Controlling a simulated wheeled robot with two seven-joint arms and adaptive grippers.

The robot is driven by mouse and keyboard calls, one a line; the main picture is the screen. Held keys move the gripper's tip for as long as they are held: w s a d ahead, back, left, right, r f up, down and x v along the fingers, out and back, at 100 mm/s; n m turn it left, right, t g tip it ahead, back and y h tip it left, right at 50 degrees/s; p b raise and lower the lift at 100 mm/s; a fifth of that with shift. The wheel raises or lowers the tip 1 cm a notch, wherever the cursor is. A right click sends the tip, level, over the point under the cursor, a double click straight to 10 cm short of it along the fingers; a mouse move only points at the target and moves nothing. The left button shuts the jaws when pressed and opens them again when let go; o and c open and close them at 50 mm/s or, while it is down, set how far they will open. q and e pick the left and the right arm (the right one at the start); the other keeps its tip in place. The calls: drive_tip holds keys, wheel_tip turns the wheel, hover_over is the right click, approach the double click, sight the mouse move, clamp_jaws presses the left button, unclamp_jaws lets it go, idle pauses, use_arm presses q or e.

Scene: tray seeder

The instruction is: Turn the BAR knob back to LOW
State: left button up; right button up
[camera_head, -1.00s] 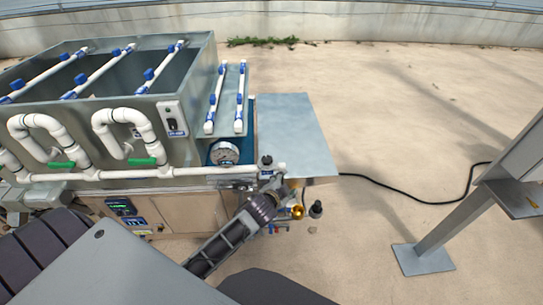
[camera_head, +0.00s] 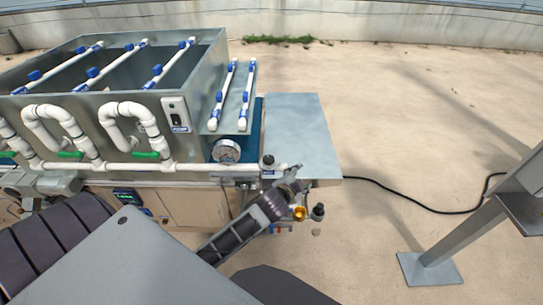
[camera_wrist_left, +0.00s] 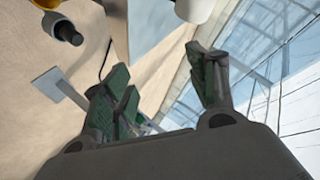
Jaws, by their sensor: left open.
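A black knob (camera_head: 267,161) stands on the white pipe at the right end of the seeder, above a small blue label. I cannot read the label, so I cannot tell whether this is the BAR knob. My right gripper is not in view.
A gold fitting (camera_head: 299,213) and a dark cylindrical part (camera_head: 318,211) are close below the left gripper. A grey metal table (camera_head: 305,125) adjoins the seeder. A grey post (camera_head: 455,235) stands at right, with a black cable (camera_head: 410,204) on open ground.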

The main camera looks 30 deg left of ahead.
use_arm(q)
drive_tip(key=w+d+r+m+t+h, duration=0.35)
drive_tip(key=r+m, duration=0.25)
drive_tip(key=r, duration=0.3)
drive_tip(key=w+d+r+m+t+h, duration=0.35)
drive_tip(key=r+m, duration=0.25)
drive_tip(key=r, duration=0.4)
drive_tip(key=s+d+r+m+g+h, duration=0.3)
drive_tip(key=d+m+g+h, duration=0.35)
drive_tip(key=m, duration=0.65)
drive_tip(key=s+d+r+m+g+h, duration=0.3)
drive_tip(key=d+m+g+h, duration=0.3)
drive_tip(key=m, duration=0.6)
drive_tip(key=s+a+f+m+g+y, duration=0.2)
drive_tip(key=a+f+m+g+y, duration=0.6)
drive_tip(key=m, duration=0.3)
drive_tip(key=a+r+m+y, duration=0.1)
drive_tip(key=a+m+y, duration=0.2)
drive_tip(key=a+y, duration=0.8)
drive_tip(key=w+a, duration=0.1)
drive_tip(key=a, duration=1.2)
drive_tip(key=shift+r+t, duration=0.35)
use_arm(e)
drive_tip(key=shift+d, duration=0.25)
use_arm(q)
drive_tip(key=shift+a+f, duration=0.1)
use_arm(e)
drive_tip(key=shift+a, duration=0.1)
